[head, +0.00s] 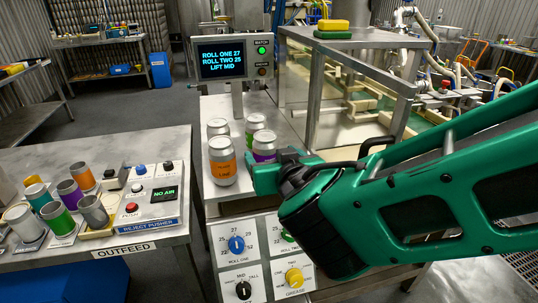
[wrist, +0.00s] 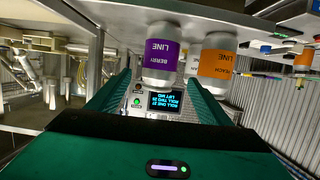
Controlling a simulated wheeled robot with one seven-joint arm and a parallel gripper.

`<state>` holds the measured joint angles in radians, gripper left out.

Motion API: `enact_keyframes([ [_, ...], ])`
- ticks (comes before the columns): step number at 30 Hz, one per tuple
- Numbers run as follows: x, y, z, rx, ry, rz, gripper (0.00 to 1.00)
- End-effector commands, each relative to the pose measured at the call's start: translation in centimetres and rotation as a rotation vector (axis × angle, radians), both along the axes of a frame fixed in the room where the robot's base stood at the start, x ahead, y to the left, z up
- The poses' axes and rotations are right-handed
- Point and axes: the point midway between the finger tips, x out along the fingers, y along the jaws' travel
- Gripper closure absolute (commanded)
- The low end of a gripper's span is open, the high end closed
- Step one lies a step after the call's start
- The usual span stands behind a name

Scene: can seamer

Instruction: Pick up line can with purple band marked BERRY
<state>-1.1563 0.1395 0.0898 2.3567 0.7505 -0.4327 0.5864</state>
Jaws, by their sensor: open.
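The line can with the purple band (head: 265,146) stands upright on the metal table, partly hidden by my gripper in the head view. In the wrist view the purple can (wrist: 161,55) shows BERRY LINE upside down and appears between my fingers, towards their far ends. My gripper (head: 270,172) is open beside the cans, and its two green fingers also show in the wrist view (wrist: 160,95). I cannot tell whether either finger touches the can.
An orange-banded PEACH can (head: 222,168) stands close left of the purple can. A green-banded can (head: 255,124) and another silver can (head: 217,129) stand behind. A display (head: 222,58) rises at the back. The outfeed table (head: 130,225) at left holds several cans and a reject pusher box (head: 152,195).

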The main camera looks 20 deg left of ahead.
Motion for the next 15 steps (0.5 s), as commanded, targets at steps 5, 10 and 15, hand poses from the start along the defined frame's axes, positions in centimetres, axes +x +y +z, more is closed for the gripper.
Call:
enact_keyframes([
  [5, 1.7, 0.9, -0.5, 0.001, -0.001, -0.002, 0.27],
  [10, 2.5, 1.3, -0.8, -0.001, 0.000, -0.003, 0.27],
  [15, 4.6, 2.4, -1.3, 0.001, -0.001, -0.003, 0.27],
])
